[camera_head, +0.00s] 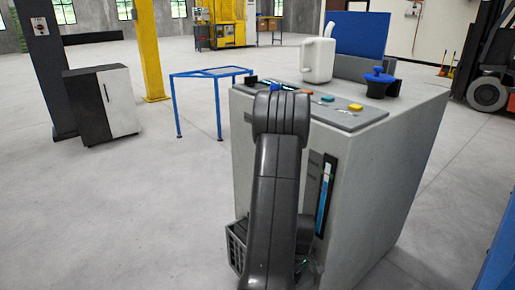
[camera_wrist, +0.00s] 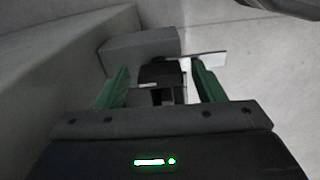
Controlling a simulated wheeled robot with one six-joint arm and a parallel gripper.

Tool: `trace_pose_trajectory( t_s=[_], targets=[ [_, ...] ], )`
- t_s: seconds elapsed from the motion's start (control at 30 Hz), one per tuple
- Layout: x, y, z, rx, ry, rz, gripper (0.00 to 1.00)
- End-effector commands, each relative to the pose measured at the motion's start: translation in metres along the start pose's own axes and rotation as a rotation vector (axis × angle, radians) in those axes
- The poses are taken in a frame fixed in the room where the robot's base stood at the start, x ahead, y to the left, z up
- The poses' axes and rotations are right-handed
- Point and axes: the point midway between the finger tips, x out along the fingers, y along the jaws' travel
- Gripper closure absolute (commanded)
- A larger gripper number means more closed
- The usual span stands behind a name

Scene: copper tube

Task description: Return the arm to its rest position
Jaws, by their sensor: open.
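My gripper (camera_wrist: 158,66) shows in the wrist view with its two green fingers apart. No object is visibly held between them. Beyond the fingertips are a grey box-like shape (camera_wrist: 128,47) and a dark part (camera_wrist: 155,73), dim and hard to name. In the head view my dark grey arm stands in front of the large grey machine (camera_head: 385,150), bent with its upper joint near the panel height. The arm hides most of my gripper there. No copper tube can be made out in either view.
A dark slatted basket (camera_head: 238,243) is low at the machine's left front, partly behind my arm. A white jug (camera_head: 318,60) and a blue-topped part (camera_head: 379,75) stand on the machine. A blue-framed table (camera_head: 210,72) and a cabinet (camera_head: 103,104) stand left. Floor at left is clear.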

Motion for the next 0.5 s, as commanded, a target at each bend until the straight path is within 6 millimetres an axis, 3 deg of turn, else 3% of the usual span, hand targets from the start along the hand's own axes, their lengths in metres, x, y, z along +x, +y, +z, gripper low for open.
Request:
trace_pose_trajectory(
  t_s=[0.5],
  targets=[
    [-0.0019, 0.0000, 0.0000, 0.432, 0.000, 0.000, 0.37]
  ],
)
